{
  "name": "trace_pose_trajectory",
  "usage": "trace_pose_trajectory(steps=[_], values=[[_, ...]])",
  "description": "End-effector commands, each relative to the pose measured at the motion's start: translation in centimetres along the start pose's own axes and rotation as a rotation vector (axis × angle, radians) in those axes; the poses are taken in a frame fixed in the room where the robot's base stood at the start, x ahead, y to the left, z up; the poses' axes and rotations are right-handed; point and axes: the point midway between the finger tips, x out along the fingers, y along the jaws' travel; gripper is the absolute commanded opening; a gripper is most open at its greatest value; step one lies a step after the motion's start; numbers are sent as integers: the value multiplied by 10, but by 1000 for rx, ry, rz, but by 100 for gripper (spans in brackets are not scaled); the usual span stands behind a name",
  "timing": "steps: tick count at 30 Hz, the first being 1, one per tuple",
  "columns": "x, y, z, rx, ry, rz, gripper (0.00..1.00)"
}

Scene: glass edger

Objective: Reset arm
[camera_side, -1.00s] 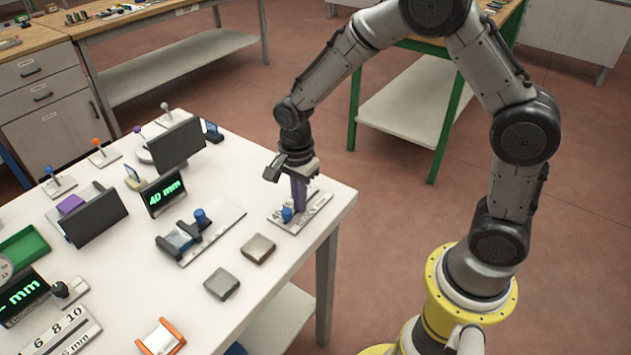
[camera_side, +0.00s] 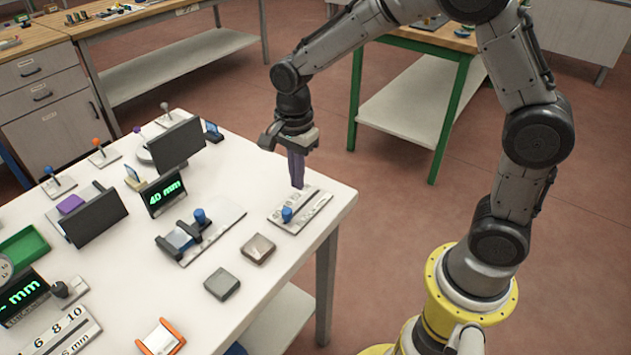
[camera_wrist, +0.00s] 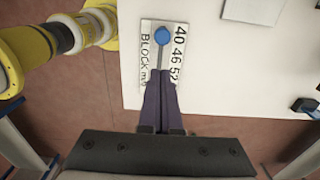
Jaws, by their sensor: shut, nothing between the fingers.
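My gripper (camera_side: 297,184) is shut and empty, its purple fingers pointing down just above the block scale plate (camera_side: 318,211) near the table's right edge. In the wrist view, my gripper's fingertips (camera_wrist: 160,84) sit together just short of the plate's blue knob (camera_wrist: 163,36). The plate (camera_wrist: 148,68) there reads "40 46 52" and part of "BLOCK". The knob (camera_side: 287,214) also shows in the side view, at the plate's lower left, apart from the fingers.
An orange-sided holder (camera_side: 161,338) is at the front. Open floor lies right of the table.

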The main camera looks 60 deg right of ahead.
Motion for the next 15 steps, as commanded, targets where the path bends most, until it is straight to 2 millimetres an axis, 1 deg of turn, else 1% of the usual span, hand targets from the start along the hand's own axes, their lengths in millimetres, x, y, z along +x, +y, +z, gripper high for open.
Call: trace_pose_trajectory(steps=[2,4,5,8,9,11,12,14,15], values=[[0,0,0,1,0,-1,0],[-6,-1,-2,5,-2,-15,0],[-11,-3,-2,7,-3,-30,0],[-41,-2,-7,18,-10,-103,0],[-57,3,-9,23,-13,-139,0],[-81,15,-13,18,-16,-195,0],[-96,25,-16,-9,-14,-231,0],[-116,44,-21,-74,-5,-284,0],[-127,57,-24,-130,6,-316,0]])
